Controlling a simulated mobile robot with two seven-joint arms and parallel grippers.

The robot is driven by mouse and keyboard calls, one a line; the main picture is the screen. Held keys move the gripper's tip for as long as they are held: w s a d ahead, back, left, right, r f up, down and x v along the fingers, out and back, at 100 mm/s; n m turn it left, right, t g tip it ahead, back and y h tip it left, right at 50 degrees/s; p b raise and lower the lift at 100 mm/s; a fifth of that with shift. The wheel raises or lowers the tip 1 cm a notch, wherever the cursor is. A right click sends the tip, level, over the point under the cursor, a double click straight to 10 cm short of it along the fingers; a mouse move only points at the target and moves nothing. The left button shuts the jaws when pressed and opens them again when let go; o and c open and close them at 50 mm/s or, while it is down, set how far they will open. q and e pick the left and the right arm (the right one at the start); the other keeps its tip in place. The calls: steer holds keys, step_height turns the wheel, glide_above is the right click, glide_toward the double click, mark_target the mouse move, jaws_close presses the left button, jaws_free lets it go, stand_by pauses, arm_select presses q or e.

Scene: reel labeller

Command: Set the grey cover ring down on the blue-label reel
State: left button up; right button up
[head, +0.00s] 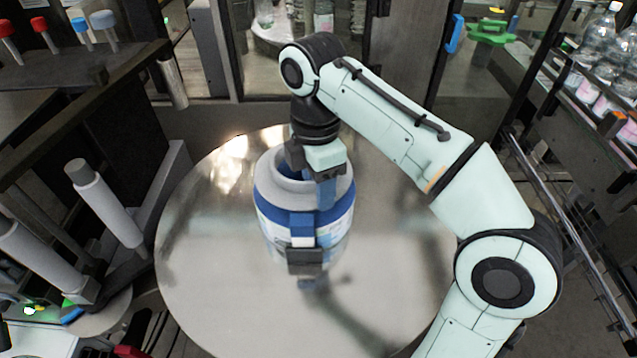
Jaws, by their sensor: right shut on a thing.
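The blue-label reel (270,212) stands upright on a round, shiny metal table, with a blue band and a white printed label around its side. The grey cover ring (275,188) is at the top of the reel, roughly centred over it. Whether it touches the reel or is held just above cannot be told. My right gripper (325,192) comes down from above and is shut on the ring at its right side, its blue fingers hiding part of the ring and reel. My left gripper is not in view.
The round metal table (205,270) is bare around the reel. A dark and blue part (305,258) shows at the reel's front; what it is cannot be told. Grey rollers (105,205) stand at left. Bottles (600,45) and rails are at right.

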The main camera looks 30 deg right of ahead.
steer(key=shift+f, duration=0.1)
steer(key=shift+f, duration=0.25)
steer(key=shift+s+a+r, duration=0.15)
steer(key=shift+s+r, duration=0.05)
steer(key=shift+r, duration=0.15)
steer(key=shift+f, duration=0.1)
steer(key=shift+f, duration=0.25)
steer(key=shift+r, duration=0.1)
steer(key=shift+d+r, duration=0.2)
steer(key=shift+r, duration=0.05)
stand_by(0.3)
steer(key=shift+f, duration=0.1)
